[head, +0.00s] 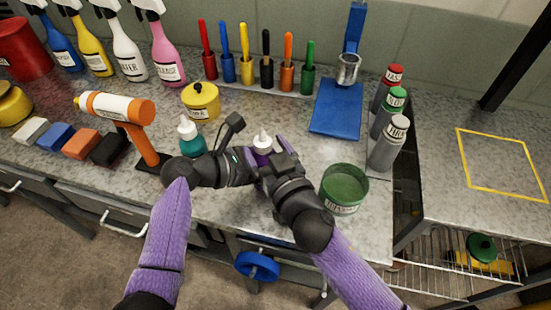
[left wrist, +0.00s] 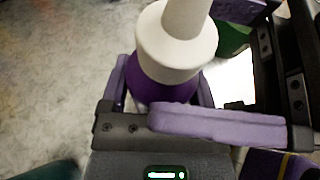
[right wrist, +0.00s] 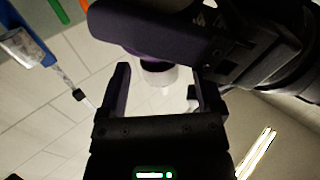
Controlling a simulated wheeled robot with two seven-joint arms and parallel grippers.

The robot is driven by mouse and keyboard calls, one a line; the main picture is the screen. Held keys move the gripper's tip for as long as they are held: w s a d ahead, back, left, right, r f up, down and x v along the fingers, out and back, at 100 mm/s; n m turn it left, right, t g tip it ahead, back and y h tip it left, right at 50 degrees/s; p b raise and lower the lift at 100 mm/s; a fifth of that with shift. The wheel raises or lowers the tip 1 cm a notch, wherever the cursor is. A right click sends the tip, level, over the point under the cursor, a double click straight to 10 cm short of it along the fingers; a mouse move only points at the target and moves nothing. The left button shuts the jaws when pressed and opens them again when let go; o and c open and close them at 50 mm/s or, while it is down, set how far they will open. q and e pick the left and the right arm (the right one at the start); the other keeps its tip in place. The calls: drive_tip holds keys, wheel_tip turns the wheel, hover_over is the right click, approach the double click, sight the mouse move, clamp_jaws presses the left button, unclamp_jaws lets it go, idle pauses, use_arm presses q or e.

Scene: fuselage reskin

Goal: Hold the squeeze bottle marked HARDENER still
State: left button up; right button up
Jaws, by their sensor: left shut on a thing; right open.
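A purple squeeze bottle (head: 262,157) with a white cap stands over the front part of the counter; its label is hidden, so I cannot read HARDENER on it. In the left wrist view the purple body (left wrist: 155,85) sits between my left fingers, below the white cap. My left gripper (head: 249,165) is shut on this bottle from its left side. My right gripper (head: 272,158) is at the bottle's right side, open. In the right wrist view the white cap (right wrist: 158,73) shows beyond the spread fingers (right wrist: 160,90). Whether the right fingers touch the bottle is unclear.
A teal bottle (head: 190,140) stands left of the left gripper. A green tin (head: 344,188) is close on the right. An orange-handled tool (head: 125,112), a yellow pot (head: 201,101) and grey bottles (head: 390,145) stand around. The counter right of the bottles has a yellow outline (head: 500,160).

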drive_tip(key=v, duration=1)
drive_tip(key=shift+s, duration=0.2)
drive_tip(key=shift+d, duration=0.1)
